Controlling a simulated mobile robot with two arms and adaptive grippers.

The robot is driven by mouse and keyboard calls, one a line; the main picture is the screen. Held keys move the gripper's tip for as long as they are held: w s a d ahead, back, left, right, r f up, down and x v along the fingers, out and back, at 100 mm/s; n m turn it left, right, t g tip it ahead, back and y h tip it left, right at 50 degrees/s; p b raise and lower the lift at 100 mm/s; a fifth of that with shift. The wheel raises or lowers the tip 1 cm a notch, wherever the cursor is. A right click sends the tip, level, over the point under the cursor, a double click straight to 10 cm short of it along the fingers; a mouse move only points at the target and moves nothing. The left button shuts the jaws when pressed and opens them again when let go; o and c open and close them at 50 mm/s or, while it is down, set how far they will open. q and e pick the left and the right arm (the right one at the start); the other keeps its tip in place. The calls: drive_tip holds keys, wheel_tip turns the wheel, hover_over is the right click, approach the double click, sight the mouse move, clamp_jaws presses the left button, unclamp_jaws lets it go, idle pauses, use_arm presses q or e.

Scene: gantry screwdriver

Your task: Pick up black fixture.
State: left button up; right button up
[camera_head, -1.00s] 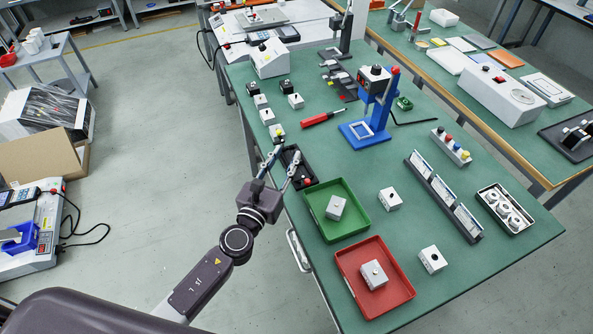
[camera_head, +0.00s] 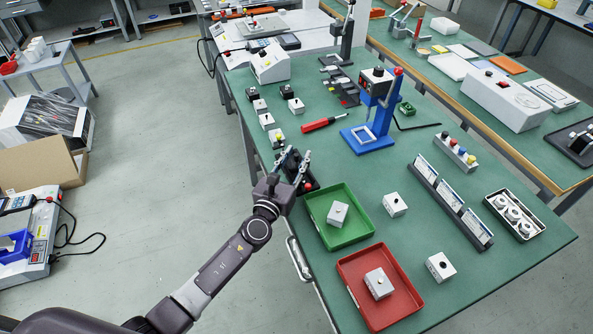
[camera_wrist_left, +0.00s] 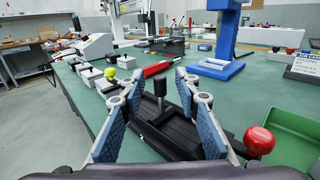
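The black fixture (camera_head: 312,176) lies on the green table near its left edge, behind the green tray. It has a long dark base, an upright black-tipped post and a red ball knob. My left gripper (camera_head: 295,155) is over it and hides part of it in the head view. In the left wrist view, the black fixture (camera_wrist_left: 165,134) sits between the two spread fingers with blue pads. The left gripper (camera_wrist_left: 160,88) is open, with the post standing between its fingers. Whether a pad touches the base, I cannot tell. My right gripper is not in view.
A green tray (camera_head: 357,234) and a red tray (camera_head: 352,288), each holding a grey block, stand in front. A red screwdriver (camera_head: 322,124) and a blue press stand (camera_head: 368,143) are behind. Small grey boxes line the left edge. The table's middle has clear patches.

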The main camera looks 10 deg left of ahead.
use_arm(q)
drive_tip(key=shift+c, duration=0.2)
clamp_jaws()
idle(0.3)
drive_tip(key=shift+w+r, duration=0.1)
drive_tip(key=shift+r, duration=0.05)
